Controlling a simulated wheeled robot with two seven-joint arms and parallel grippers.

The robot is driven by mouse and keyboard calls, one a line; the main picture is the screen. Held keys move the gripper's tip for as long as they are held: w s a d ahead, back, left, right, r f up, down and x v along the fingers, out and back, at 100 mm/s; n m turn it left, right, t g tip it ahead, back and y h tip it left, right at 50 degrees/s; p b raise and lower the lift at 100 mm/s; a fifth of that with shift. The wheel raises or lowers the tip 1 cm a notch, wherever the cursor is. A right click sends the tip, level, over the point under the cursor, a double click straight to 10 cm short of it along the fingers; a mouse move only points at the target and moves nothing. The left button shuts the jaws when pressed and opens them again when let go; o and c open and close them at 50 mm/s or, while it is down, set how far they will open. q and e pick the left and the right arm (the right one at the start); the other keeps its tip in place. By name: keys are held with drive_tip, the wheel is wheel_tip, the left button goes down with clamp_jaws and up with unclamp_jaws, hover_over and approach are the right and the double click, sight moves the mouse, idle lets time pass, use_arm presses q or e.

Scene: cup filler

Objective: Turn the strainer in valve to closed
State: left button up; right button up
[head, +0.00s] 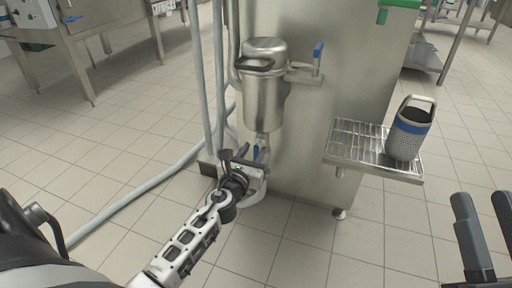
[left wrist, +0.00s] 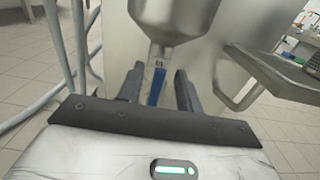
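The strainer housing (head: 264,100) is a lidded steel canister on the front of a steel cabinet. A valve with an upright blue handle (head: 318,57) is on the pipe at its upper right. Another valve with a blue handle (head: 256,153) is under its cone; it also shows in the left wrist view (left wrist: 156,88). My right gripper (head: 482,200) is open and empty at the lower right.
A wire shelf (head: 345,146) sticks out to the right, holding a perforated basket with a blue band (head: 408,135). Grey pipes (head: 198,70) run vertically left of the housing, and a hose (head: 140,190) lies on the floor. The tiled floor in front is mostly clear.

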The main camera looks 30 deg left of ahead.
use_arm(q)
drive_tip(key=shift+x, duration=1.25)
use_arm(e)
drive_tip(key=shift+s+r+n+y, duration=0.1)
drive_tip(key=shift+r+n+y, duration=0.2)
drive_tip(key=shift+n, duration=0.1)
use_arm(q)
clamp_jaws()
use_arm(e)
drive_tip(key=shift+r, duration=0.1)
drive_tip(key=shift+a, duration=0.1)
